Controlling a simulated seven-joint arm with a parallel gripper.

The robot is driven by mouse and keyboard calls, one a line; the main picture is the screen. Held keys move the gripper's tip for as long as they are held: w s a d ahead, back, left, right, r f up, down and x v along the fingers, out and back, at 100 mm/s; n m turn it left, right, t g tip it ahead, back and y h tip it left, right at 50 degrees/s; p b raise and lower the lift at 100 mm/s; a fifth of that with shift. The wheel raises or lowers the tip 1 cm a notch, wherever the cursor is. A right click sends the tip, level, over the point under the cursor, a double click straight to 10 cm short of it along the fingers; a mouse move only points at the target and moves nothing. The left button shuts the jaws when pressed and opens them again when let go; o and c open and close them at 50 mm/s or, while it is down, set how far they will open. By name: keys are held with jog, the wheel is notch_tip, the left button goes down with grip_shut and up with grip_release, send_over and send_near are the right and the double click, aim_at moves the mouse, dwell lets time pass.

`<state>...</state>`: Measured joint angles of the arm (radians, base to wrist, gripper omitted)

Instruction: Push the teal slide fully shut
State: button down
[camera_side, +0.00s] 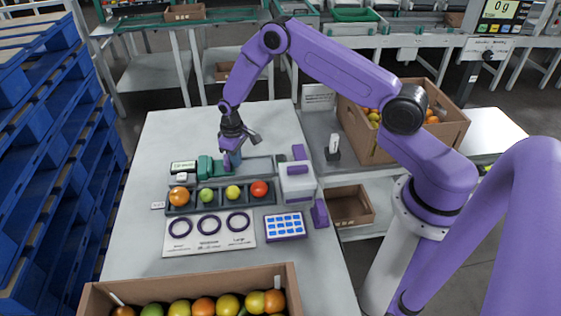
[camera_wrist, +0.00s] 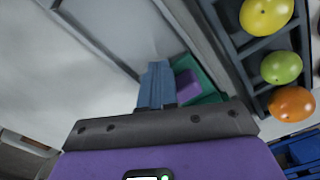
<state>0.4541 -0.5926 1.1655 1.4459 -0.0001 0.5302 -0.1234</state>
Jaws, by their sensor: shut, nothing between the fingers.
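The teal slide (camera_side: 206,167) sits at the left part of a grey channel (camera_side: 262,165) behind the tomato tray. In the wrist view its green surface (camera_wrist: 207,88) shows just right of the fingers, partly hidden by my gripper's body. A small purple block (camera_wrist: 187,86) stands on or beside it. My gripper (camera_side: 236,158) is shut and empty, pointing down at the right end of the slide. Its blue fingers also show in the wrist view (camera_wrist: 156,84). I cannot tell whether the fingers touch the slide.
A dark tray (camera_side: 220,205) with several tomatoes lies just in front of the channel. A white-and-purple device (camera_side: 297,184) stands at the channel's right end. A small display (camera_side: 183,167) is left of the slide. The table behind the channel is clear.

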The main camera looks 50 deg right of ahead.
jog(key=shift+s+d, duration=0.1)
jog(key=shift+s, duration=0.05)
jog(key=shift+r, duration=0.1)
jog(key=shift+r, duration=2.9)
